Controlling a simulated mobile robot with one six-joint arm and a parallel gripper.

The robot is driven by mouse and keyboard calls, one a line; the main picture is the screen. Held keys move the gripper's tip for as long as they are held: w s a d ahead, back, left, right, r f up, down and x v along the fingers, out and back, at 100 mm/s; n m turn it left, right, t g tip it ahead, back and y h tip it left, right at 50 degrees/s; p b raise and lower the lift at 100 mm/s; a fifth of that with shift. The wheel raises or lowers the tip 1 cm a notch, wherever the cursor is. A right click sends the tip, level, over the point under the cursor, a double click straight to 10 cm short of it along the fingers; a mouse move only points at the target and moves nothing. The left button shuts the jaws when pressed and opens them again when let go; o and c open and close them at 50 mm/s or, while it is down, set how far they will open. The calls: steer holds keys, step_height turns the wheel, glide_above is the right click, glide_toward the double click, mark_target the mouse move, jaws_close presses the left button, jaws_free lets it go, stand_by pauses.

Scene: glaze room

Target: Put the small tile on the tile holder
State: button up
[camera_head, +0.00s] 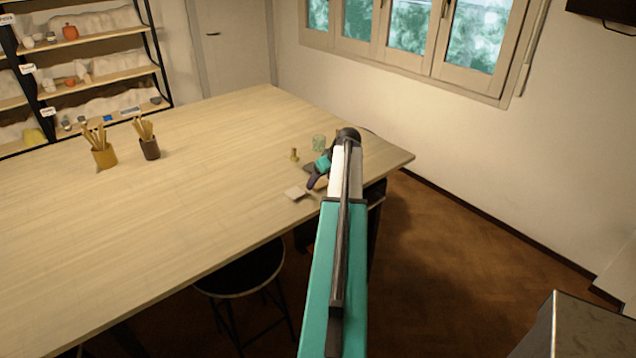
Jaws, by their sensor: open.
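A small pale square tile (295,193) lies flat on the wooden table near its front edge. My gripper (313,184) is just right of the tile and close to it, with its dark fingers pointing down; it is open and appears empty. I cannot tell whether a finger touches the tile. A dark flat thing (308,168) shows just behind my gripper and may be the tile holder. My arm and gripper hide part of it.
A small brass-coloured piece (294,155) and a greenish glass (319,143) stand behind my gripper. Two tool pots, ochre (104,157) and dark brown (149,148), stand at the left. The table (200,190) between is clear. A stool (242,270) is below the front edge.

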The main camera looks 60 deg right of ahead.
steer(key=shift+w+d+f, duration=0.1)
steer(key=shift+w+f, duration=0.15)
steer(key=shift+f, duration=0.25)
steer(key=c, duration=1.3)
steer(key=shift+o, duration=0.2)
steer(key=shift+r, duration=0.1)
steer(key=shift+r+b, duration=0.95)
steer(key=shift+r, duration=0.55)
steer(key=s+a+r+b, duration=0.1)
steer(key=s+a+b, duration=0.3)
steer(key=s+a, duration=0.5)
steer(key=a, duration=0.4)
steer(key=shift+r+b, duration=0.4)
steer(key=shift+a, duration=0.1)
